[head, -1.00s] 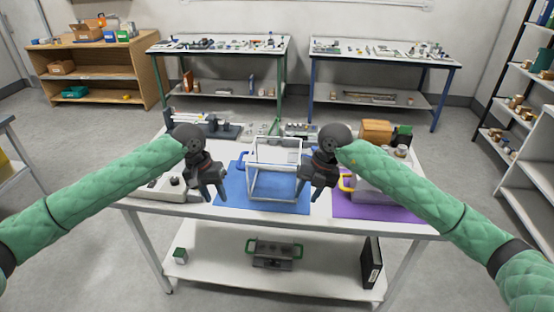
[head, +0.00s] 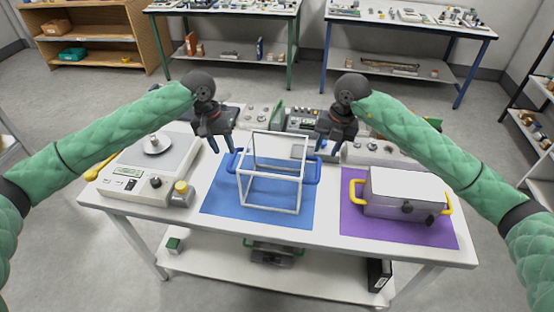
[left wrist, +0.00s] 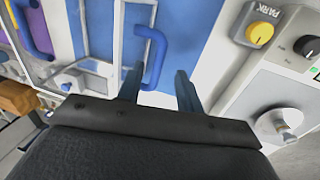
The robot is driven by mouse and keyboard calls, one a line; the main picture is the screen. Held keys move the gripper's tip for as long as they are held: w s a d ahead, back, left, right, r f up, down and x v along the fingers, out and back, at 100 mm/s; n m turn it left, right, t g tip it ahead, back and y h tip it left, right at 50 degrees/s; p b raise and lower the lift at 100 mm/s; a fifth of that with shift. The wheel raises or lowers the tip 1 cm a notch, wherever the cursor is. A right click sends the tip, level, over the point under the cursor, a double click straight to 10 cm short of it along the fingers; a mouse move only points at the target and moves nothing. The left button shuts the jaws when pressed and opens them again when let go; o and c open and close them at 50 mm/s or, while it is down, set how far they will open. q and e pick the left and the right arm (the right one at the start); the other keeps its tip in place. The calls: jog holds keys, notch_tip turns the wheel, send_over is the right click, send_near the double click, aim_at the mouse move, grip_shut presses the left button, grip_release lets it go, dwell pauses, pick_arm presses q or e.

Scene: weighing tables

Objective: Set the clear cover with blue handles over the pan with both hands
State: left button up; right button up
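The clear cover (head: 270,193), a white-edged box with blue handles on its left (head: 235,162) and right (head: 318,170) sides, stands on the blue mat (head: 225,207). The round pan (head: 155,149) is on the balance at the table's left, with a small metal weight on it. My left gripper (head: 222,149) is open and empty above the left handle. In the left wrist view that handle (left wrist: 155,52) shows just beyond the parted fingers (left wrist: 158,82). My right gripper (head: 334,149) is open and empty above the right handle. Neither visibly touches the cover.
The balance (head: 133,172) has a yellow PARK knob (head: 181,187) at its right. A grey box with yellow handles (head: 400,190) stands on a purple mat (head: 365,228) at the right. Instruments (head: 300,118) line the table's back edge.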

aim_at(230, 162)
pick_arm(q)
jog(key=shift+s, duration=0.1)
pick_arm(e)
jog(key=shift+s, duration=0.1)
